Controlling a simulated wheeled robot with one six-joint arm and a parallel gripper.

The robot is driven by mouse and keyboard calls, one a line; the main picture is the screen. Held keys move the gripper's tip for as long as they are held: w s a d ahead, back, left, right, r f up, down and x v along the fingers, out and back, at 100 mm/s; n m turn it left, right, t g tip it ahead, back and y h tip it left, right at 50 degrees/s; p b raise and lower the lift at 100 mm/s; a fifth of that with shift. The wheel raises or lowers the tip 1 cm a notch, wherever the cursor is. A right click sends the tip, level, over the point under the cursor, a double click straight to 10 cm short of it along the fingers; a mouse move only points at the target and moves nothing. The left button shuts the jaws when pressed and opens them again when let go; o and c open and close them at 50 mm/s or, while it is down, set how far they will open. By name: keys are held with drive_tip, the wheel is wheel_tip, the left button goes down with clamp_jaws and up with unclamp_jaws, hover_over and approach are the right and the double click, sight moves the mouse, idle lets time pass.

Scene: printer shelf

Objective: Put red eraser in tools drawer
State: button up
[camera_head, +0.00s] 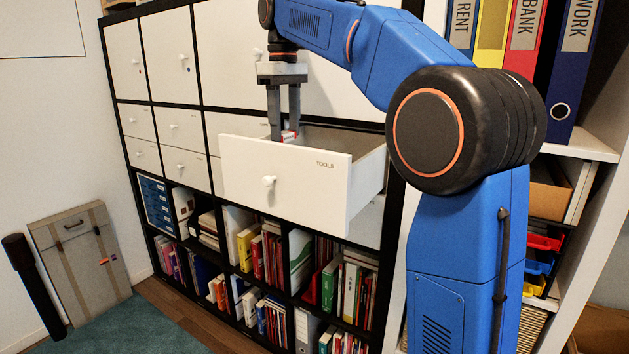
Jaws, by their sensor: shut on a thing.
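The tools drawer (292,184), white with a round knob and the label TOOLS, is pulled out from the shelf unit. My gripper (284,134) points down into the back left part of the drawer opening. It is shut on the red eraser (289,136), a small white and red piece between the fingertips. The drawer's front panel partly hides the fingertips and the eraser, so I cannot tell if the eraser touches the drawer floor.
My blue arm crosses above the drawer's right side. The shelf unit (206,107) has closed white doors and drawers around it, with books (262,255) below. Binders (522,40) stand at the upper right. A grey case (78,262) leans at the left wall.

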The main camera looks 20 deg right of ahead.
drive_tip(key=shift+w+f, duration=0.15)
drive_tip(key=shift+f, duration=0.7)
wheel_tip(320, 180, down, 10)
drive_tip(key=shift+r, duration=0.1)
drive_tip(key=o, duration=1.1)
wheel_tip(320, 180, up, 12)
drive_tip(key=shift+r, duration=0.1)
